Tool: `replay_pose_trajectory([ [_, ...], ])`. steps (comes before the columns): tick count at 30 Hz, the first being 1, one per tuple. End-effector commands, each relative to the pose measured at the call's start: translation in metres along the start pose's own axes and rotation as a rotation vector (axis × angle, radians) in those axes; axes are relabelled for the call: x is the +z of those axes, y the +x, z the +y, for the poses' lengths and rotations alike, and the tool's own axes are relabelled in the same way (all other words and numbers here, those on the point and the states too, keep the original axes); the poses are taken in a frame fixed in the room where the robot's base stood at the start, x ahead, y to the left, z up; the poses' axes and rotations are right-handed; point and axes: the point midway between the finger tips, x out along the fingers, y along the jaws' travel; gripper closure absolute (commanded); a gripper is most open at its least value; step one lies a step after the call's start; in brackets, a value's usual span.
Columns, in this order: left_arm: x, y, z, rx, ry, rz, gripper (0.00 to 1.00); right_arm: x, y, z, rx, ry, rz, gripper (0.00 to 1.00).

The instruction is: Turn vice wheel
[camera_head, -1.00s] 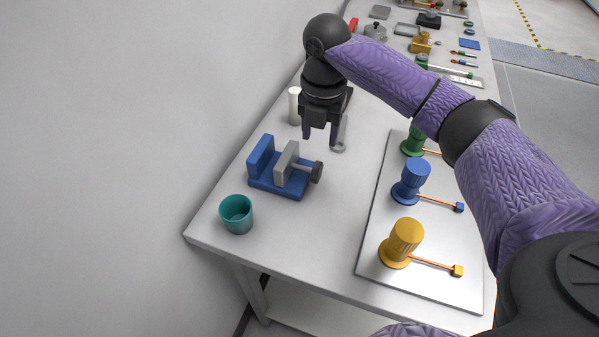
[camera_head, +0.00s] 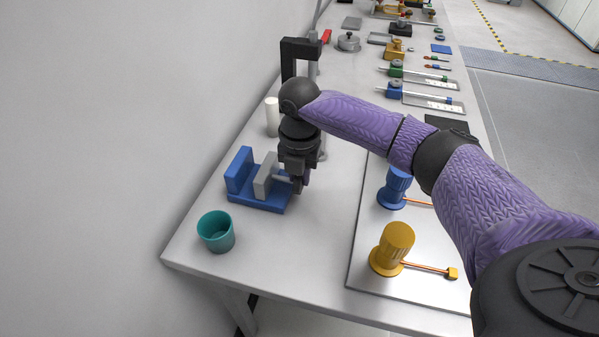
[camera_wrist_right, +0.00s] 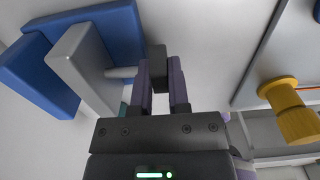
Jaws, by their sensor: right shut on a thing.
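The vice is a blue block (camera_head: 240,168) with a grey sliding jaw (camera_head: 264,182) on the table's left side. A grey screw (camera_wrist_right: 121,72) runs from the jaw to the dark vice wheel (camera_wrist_right: 156,62). My right gripper (camera_head: 302,184) is down at the wheel end of the vice. In the right wrist view its purple fingers (camera_wrist_right: 160,90) sit on either side of the wheel and are shut on it. In the head view the gripper hides the wheel. My left gripper is not in view.
A teal cup (camera_head: 216,232) stands in front of the vice, and a white cylinder (camera_head: 272,116) behind it. To the right, a metal plate (camera_head: 368,270) holds a blue knob (camera_head: 396,186) and a yellow knob (camera_head: 393,245). A wall borders the table's left side.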

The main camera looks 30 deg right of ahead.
Motion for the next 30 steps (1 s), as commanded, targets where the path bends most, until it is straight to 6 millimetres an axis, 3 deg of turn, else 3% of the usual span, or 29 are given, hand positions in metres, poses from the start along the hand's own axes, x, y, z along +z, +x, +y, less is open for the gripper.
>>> replay_pose_trajectory([
  [8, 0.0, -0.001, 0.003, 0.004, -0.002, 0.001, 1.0, 0.0, -0.001, 0.0, -0.001, 0.0, -0.004, 1.0],
  [13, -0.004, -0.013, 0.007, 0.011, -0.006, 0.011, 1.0, -0.001, -0.004, -0.001, -0.002, 0.0, -0.042, 1.0],
  [22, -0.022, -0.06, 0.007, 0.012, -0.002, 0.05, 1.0, -0.007, -0.009, -0.001, -0.002, -0.005, -0.246, 1.0],
  [30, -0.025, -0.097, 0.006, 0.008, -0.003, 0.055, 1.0, -0.012, -0.006, 0.0, -0.001, -0.005, -0.5, 1.0],
])
